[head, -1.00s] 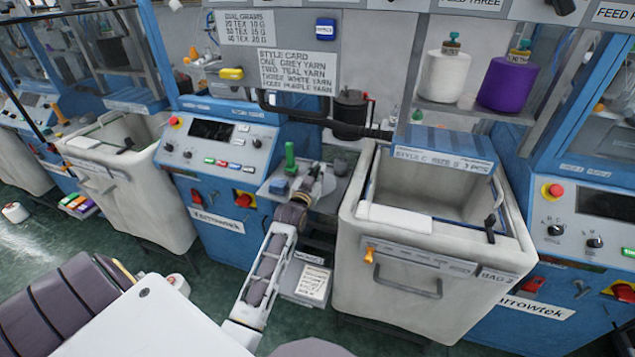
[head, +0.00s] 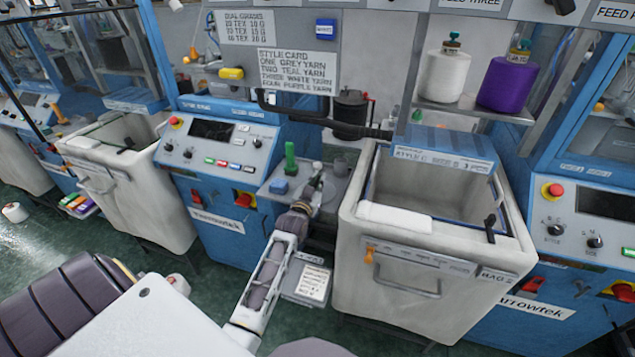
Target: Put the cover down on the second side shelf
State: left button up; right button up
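The side shelf (head: 275,205) is a small grey ledge between the blue machine front and the large pale bin. My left gripper (head: 318,180) is over the right part of the shelf, seen from behind. Its fingers are small and partly hidden by the wrist, so I cannot tell whether they hold anything. My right gripper is not in view.
The pale bin (head: 400,290) stands close to the right of my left arm, with a white folded cloth (head: 395,217) on its rim. A dark bar (head: 320,120) crosses above the shelf. A dark canister (head: 349,113) stands behind. A labelled card (head: 313,282) hangs below.

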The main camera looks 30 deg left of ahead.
pick_arm(q)
jog(key=o, duration=0.4)
jog(key=shift+r, duration=0.15)
jog(key=shift+s, duration=0.15)
jog(key=shift+v, duration=3.35)
jog(key=shift+b+v, duration=0.3)
jog(key=shift+v, duration=2.2)
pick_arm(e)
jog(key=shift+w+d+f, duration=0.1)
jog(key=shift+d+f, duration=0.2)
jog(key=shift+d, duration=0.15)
